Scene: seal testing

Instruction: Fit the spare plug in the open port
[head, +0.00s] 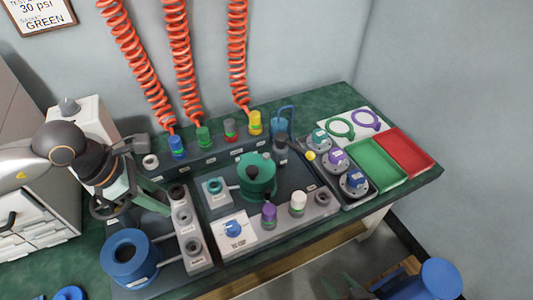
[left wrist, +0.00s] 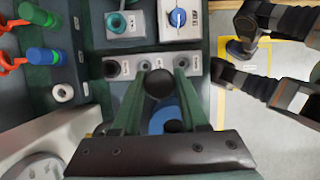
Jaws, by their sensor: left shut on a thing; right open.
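My left gripper (head: 166,202) has green fingers and is shut on a dark round-ended thing (left wrist: 160,83), seen between the fingertips in the left wrist view; whether it is the spare plug I cannot tell. It is over or beside a pale block (head: 197,262) with several round sockets. The far socket (left wrist: 110,68) looks dark. A white-ringed port (head: 150,161) is empty at the left end of the back strip; it also shows in the left wrist view (left wrist: 63,92). My right gripper (head: 345,288) is open and empty at the bottom edge, away from the bench.
A blue ring-topped cylinder (head: 131,260) stands near the block. A green round vessel (head: 257,178), purple cap (head: 269,213) and white cap (head: 298,203) occupy the middle. Red (head: 408,150) and green (head: 376,165) trays lie right. Orange coiled hoses (head: 178,60) hang behind.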

